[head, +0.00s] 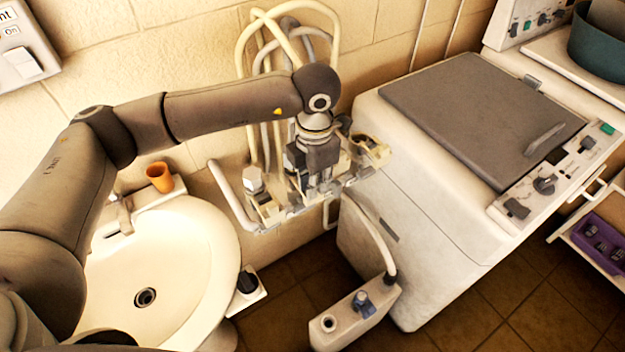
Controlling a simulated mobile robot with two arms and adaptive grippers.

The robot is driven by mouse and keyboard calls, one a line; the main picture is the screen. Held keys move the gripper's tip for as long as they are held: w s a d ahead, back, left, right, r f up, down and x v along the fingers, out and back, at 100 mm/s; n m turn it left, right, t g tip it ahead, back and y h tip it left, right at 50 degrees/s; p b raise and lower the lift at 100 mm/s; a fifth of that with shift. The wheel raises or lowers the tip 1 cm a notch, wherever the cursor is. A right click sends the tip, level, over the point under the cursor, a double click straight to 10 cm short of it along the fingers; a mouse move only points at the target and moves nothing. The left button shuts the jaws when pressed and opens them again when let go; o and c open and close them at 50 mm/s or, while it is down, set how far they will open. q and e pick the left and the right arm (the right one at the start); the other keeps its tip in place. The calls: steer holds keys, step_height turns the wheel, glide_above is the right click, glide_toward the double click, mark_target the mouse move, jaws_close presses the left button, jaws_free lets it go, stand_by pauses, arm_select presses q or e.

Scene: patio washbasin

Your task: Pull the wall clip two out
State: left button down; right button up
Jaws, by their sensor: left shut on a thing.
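A wall rail (292,212) with several pale clip-like holders is fixed low on the wall between the washbasin and the white machine. One holder (263,207) with a light grey knob stands at its left end, and another, yellowish one (372,150) at its right end. My left gripper (318,182) reaches down over the middle of the rail. It is shut on the middle holder, which I take as wall clip two; the fingers hide much of it. Whether it has shifted from the rail I cannot tell. My right gripper is out of view.
Cream hoses (250,90) loop on the wall behind the gripper. The washbasin (190,265) with an orange cup (160,177) is left.

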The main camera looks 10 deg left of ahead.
arm_select(q)
steer(key=shift+s+d, duration=0.1)
steer(key=c, duration=1.8)
jaws_free()
steer(key=shift+f, duration=0.1)
steer(key=shift+o, duration=0.5)
steer(key=shift+s+d, duration=0.15)
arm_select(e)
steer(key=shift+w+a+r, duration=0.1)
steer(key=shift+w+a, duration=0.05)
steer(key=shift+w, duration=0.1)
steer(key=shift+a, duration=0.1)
